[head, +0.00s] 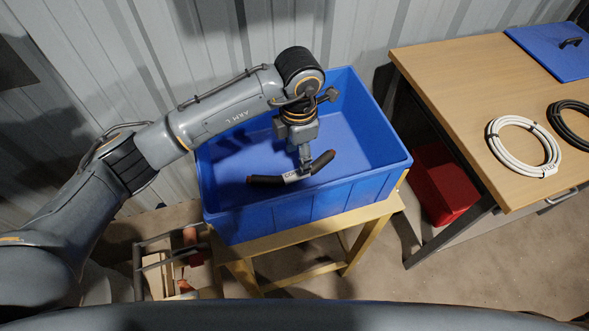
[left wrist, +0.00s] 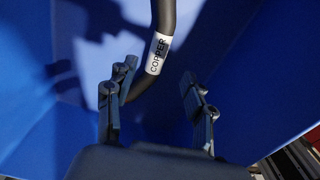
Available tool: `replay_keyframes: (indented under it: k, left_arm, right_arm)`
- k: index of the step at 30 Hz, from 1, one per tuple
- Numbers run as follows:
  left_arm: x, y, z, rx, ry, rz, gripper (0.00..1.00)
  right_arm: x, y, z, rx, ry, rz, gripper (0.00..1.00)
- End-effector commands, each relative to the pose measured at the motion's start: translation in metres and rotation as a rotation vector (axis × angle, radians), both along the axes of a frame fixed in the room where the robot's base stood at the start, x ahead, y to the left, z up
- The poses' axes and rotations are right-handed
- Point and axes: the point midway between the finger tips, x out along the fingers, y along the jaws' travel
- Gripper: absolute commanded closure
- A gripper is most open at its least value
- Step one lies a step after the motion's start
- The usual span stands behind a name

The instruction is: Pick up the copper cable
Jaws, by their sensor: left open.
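The copper cable (head: 264,180) is a short, bent, dark cable with a white label. It is inside the blue bin (head: 262,222), low near its front side. In the left wrist view the cable (left wrist: 166,14) runs down from the top edge, and its label reads COPPER. My left gripper (head: 304,168) points down into the bin right over the cable's middle and hides part of it. In the left wrist view the fingers of this gripper (left wrist: 156,103) are apart, with the cable beyond them, nearer the left finger, which hides its lower end. Contact cannot be told. My right gripper is not in view.
The bin stands on a yellow wooden stand (head: 290,238). At right, a wooden table (head: 455,85) holds a white cable coil (head: 495,143), a black coil (head: 562,127) and a blue lid (head: 553,48). A red bin (head: 440,185) is below. A crate of scraps (head: 172,270) stands at lower left.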

Motion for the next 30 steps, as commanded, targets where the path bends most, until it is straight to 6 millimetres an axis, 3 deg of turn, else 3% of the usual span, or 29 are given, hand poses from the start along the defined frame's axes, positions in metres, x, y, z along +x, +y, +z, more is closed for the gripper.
replay_keyframes:
  k: [8,16,26,30]
  left_arm:
    - [-0.001,0.001,-0.022,0.000,0.003,0.001,0.47]
    - [-0.001,0.003,-0.061,0.000,0.003,0.001,0.47]
    - [0.000,0.003,-0.069,0.000,-0.001,0.000,0.47]
    - [0.000,0.003,-0.069,0.000,-0.001,0.000,0.76]
  right_arm:
    - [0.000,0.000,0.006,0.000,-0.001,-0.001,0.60]
    - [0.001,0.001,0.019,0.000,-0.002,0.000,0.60]
    - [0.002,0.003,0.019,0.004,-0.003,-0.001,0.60]
    - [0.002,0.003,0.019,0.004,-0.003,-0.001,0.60]
